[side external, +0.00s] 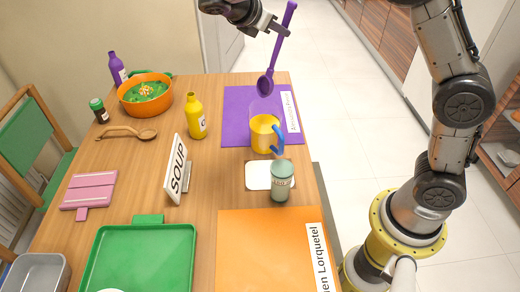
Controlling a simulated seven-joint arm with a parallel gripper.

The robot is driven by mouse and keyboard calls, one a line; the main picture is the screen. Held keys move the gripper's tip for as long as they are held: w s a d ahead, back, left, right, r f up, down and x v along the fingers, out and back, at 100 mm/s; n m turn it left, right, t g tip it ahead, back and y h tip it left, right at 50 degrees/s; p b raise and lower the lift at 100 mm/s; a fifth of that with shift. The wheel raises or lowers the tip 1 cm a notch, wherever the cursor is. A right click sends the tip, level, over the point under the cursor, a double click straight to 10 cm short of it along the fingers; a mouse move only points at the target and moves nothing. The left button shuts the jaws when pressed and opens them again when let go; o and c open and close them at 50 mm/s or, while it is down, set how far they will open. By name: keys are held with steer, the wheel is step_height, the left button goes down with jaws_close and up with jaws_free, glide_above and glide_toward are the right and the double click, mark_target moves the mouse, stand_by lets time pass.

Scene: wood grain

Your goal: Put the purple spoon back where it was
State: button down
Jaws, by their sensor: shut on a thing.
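The purple spoon (278,52) hangs upright, bowl down, above the far right part of the table. My gripper (282,27) is shut on its handle near the upper end. The spoon's bowl is above the purple mat (239,117), just over a clear cup with yellow contents and a blue handle (263,132). I cannot tell whether the bowl is directly over the cup or behind it.
An orange pot (147,100), purple bottle (117,69), yellow bottle (195,117) and wooden spoon (128,133) stand or lie left. A SOUP sign (177,172), green jar (281,182), orange mat (262,252) and green tray (140,258) are nearer.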

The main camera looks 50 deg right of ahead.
steer(key=n+g+y, duration=0.4)
steer(key=n+y, duration=0.7)
steer(key=y, duration=0.4)
glide_above(234, 223)
steer(key=w, duration=0.1)
step_height(234, 223, down, 27)
steer(key=f, duration=0.6)
steer(key=d+f, duration=0.1)
steer(key=f, duration=0.2)
steer(key=shift+f, duration=0.3)
